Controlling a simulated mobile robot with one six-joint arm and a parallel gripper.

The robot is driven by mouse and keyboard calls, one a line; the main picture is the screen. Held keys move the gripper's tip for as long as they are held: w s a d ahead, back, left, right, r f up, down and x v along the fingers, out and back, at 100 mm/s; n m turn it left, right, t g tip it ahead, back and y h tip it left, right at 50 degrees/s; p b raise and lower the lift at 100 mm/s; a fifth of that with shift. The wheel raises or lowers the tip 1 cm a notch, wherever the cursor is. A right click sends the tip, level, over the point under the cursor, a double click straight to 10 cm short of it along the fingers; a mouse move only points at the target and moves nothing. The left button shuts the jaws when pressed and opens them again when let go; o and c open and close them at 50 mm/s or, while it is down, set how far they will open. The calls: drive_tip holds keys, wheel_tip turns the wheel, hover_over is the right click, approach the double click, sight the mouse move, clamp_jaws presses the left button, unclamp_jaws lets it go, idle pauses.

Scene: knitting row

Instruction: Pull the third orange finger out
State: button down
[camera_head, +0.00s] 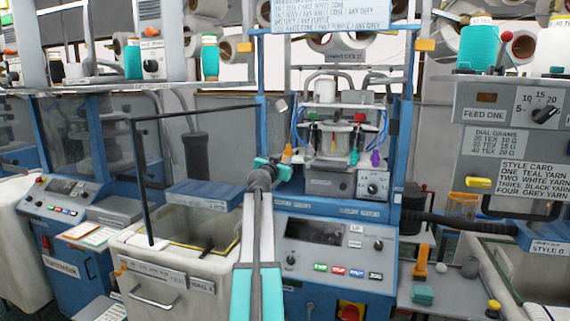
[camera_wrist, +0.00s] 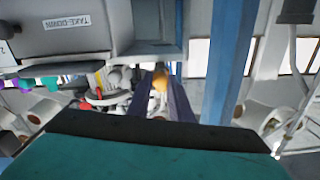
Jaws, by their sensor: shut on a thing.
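A small orange finger (camera_head: 287,152) shows at the left side of the knitting machine's open front. My gripper (camera_head: 281,163) is at its lower end, in front of the blue left post. In the wrist view the orange finger (camera_wrist: 160,79) has a rounded end between the two dark jaw tips (camera_wrist: 164,92), and my gripper is shut on it. Its inner end is hidden. A purple finger (camera_head: 375,158) and a teal finger (camera_head: 354,157) hang at the right side of the same front; they appear at the left edge in the wrist view.
The machine's blue posts (camera_head: 401,135) stand close on both sides. Below is a control panel (camera_head: 335,245) with coloured buttons. An open bin (camera_head: 165,272) with a thin black frame stands at left. A black hose (camera_head: 455,222) runs at right.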

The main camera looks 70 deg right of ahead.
drive_tip(key=shift+a+f, duration=0.1)
drive_tip(key=shift+a, duration=0.2)
drive_tip(key=c, duration=1.9)
unclamp_jaws()
drive_tip(key=shift+c, duration=0.2)
drive_tip(key=o, duration=0.4)
drive_tip(key=shift+a, duration=0.2)
drive_tip(key=shift+c, duration=0.2)
drive_tip(key=shift+d, duration=0.1)
drive_tip(key=a+b, duration=0.3)
drive_tip(key=a, duration=1)
drive_tip(key=shift+s+a+b, duration=0.4)
drive_tip(key=shift+s, duration=0.05)
